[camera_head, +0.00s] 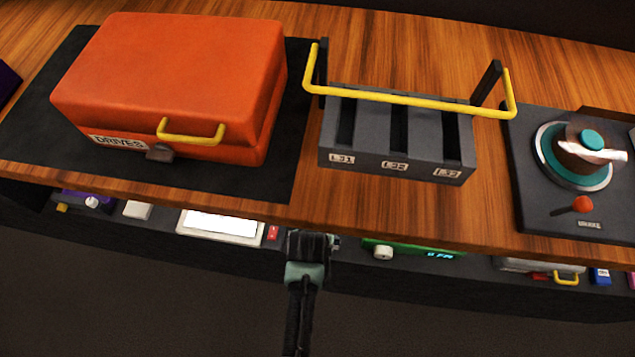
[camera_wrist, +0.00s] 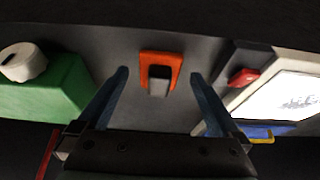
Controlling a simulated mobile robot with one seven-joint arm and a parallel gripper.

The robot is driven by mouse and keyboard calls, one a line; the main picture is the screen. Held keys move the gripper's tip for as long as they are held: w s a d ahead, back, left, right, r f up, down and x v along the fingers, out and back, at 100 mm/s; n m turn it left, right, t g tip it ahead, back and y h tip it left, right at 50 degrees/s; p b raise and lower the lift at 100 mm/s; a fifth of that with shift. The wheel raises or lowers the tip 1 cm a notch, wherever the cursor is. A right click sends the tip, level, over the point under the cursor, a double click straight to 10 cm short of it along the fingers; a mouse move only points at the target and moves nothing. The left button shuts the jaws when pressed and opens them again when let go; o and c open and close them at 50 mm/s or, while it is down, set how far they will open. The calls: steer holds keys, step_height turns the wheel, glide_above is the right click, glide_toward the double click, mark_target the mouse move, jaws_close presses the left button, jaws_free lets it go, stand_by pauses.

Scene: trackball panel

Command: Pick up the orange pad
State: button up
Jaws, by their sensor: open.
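In the wrist view an orange pad (camera_wrist: 174,60), arch-shaped around a small grey block (camera_wrist: 159,82), sits on a dark grey surface near the middle of the picture. My gripper (camera_wrist: 158,76) is open, its two fingers apart on either side of the pad in the picture. No contact between the fingers and the pad shows. In the head view my gripper (camera_head: 311,240) is at the lower shelf, below the wooden tabletop's front edge. I cannot make out the orange pad there; my gripper seems to hide it.
On the shelf, a green device with a white knob (camera_head: 383,253) and a white screen (camera_head: 219,225) with a red switch (camera_head: 272,232) flank my gripper. Above, the wooden tabletop (camera_head: 300,190) bears an orange case (camera_head: 180,75), a slotted grey rack (camera_head: 395,165) and a trackball panel (camera_head: 540,210).

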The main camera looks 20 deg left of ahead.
steer(key=shift+w+a, duration=0.25)
steer(key=shift+w, duration=0.55)
steer(key=shift+w+f+b, duration=0.3)
steer(key=shift+f, duration=0.25)
steer(key=c, duration=1.4)
steer(key=shift+r, duration=0.1)
